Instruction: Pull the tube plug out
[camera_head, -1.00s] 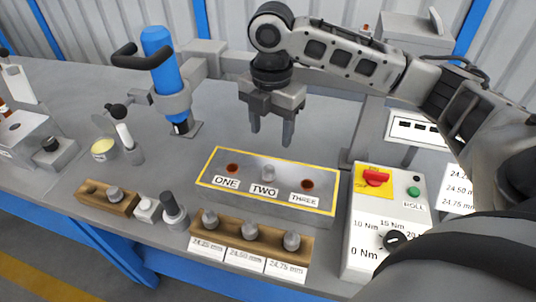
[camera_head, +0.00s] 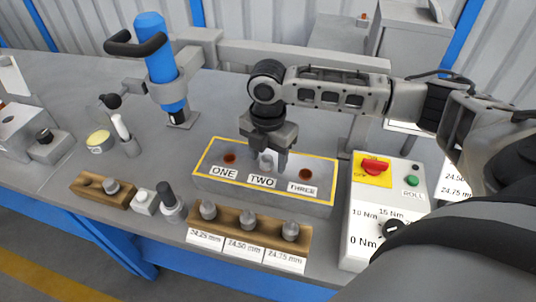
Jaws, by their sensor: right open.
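The tube plug (camera_head: 266,160) is a small grey knob standing in the middle hole, marked TWO, of the grey block with a yellow border (camera_head: 319,163). The holes ONE (camera_head: 229,158) and THREE (camera_head: 305,174) show reddish-brown and hold no plug. My right gripper (camera_head: 267,165) is open and points down over hole TWO. Its fingers are on either side of the plug, though I cannot tell whether they touch it. My left gripper is not in view.
A wooden rack (camera_head: 254,226) with several grey plugs, labelled by size, stands in front of the block. A control box (camera_head: 368,205) with a red switch is at the right. A blue cylinder with a black handle (camera_head: 158,60) stands behind left.

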